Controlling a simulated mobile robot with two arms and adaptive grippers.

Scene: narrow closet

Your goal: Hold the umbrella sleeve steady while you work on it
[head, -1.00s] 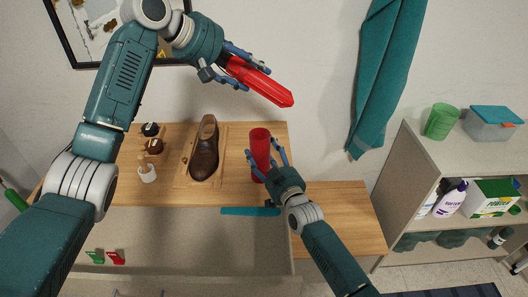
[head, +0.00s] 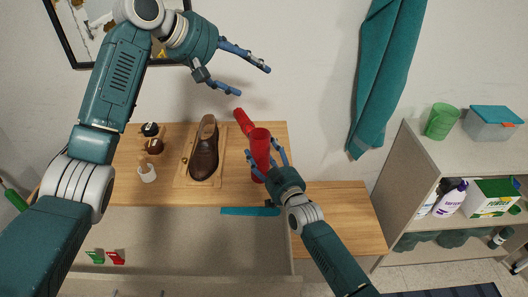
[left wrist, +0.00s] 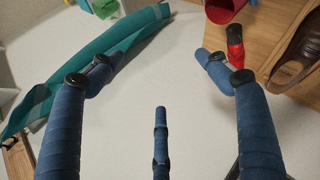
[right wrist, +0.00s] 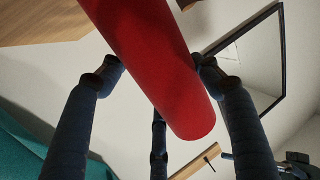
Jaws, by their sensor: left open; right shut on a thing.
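The red umbrella sleeve (head: 260,142) stands roughly upright at the right of the wooden tabletop, its open end towards my left wrist view (left wrist: 222,10). My right gripper (head: 265,153) is shut on the sleeve. Its fingers show on both sides of the sleeve in the right wrist view (right wrist: 150,60). The red umbrella (head: 243,121) is outside the sleeve, tilted, just behind and left of its top; its lower part is hidden. I cannot tell whether it touches the sleeve or tabletop. My left gripper (head: 253,81) is open and empty above it.
A teal cloth (head: 385,80) hangs on the wall. A shelf unit (head: 410,170) stands at the right. A teal strip (head: 250,211) lies at the table's front edge.

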